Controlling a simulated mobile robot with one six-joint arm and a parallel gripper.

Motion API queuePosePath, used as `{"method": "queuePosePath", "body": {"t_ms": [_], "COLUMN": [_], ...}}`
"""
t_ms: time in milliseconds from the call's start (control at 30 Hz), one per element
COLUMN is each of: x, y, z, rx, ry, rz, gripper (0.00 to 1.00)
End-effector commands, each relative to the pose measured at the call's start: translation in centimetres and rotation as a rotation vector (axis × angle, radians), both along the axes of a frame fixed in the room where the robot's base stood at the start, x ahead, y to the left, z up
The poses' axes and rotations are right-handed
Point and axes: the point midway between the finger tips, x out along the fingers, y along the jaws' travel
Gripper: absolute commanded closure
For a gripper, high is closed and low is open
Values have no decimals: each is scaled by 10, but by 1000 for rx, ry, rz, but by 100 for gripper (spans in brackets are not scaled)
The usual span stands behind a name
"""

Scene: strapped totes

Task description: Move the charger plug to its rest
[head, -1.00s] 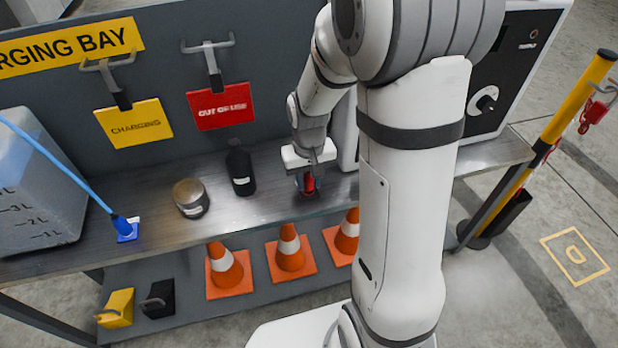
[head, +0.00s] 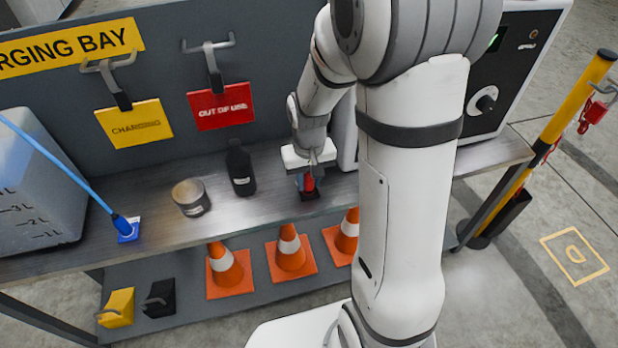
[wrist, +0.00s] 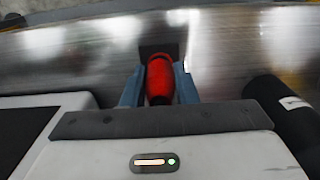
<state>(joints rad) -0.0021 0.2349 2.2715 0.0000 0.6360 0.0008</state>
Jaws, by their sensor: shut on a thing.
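My gripper (head: 307,179) is shut on a red plug (head: 309,184) just above the bench, left of my arm's column. In the wrist view the red plug (wrist: 160,78) sits between the two blue-grey fingers. A small dark square rest (head: 311,195) shows under the plug, and its dark patch (wrist: 160,48) shows beyond it in the wrist view. I cannot tell whether plug and rest touch. A blue plug (head: 122,224) with a blue cable sits on a blue square rest (head: 129,237) at the left.
A dark bottle (head: 240,170) and a round tin (head: 190,196) stand left of my gripper on the metal bench (head: 270,212). A black-and-white charger unit (head: 500,85) stands at right, partly behind my arm. A tank (head: 35,190) stands far left. Orange cones (head: 290,250) stand below.

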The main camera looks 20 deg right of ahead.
Motion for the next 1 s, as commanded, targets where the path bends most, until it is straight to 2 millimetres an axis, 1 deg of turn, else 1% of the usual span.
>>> {"method": "queuePosePath", "body": {"t_ms": [367,900,933,1000], "x": [0,0,0,0], "y": [-1,-1,-1,-1], "z": [-2,-13,-12,-11], "rx": [0,0,0,0], "ry": [0,0,0,0], "rz": [-1,-1,-1,-1], "gripper": [100,100,72,66]}}
